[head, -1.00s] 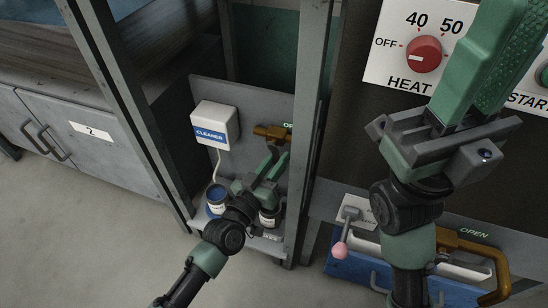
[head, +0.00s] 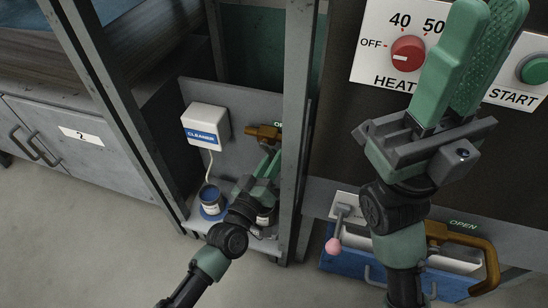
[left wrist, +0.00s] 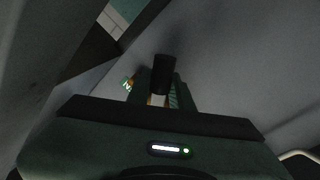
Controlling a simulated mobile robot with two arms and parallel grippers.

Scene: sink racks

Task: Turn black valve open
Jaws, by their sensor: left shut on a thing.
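In the left wrist view, a black handle (left wrist: 163,72), which looks like the black valve, stands between the green fingers of my left gripper (left wrist: 160,90). The gripper is shut on it. In the head view, my left gripper (head: 268,165) reaches into the open bay, just below a brass-coloured handle (head: 263,132) with a partly hidden green label. The black handle cannot be made out there. My right gripper (head: 470,65) is raised at the right, open and empty, its textured finger pad showing.
A white cleaner box (head: 205,125) hangs on the bay panel above a blue-topped jar (head: 212,197). A metal post (head: 296,130) stands close right of my left gripper. Further right are a red heat knob (head: 407,52), a pink-ended lever (head: 334,244) and a large brass-coloured handle (head: 490,265).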

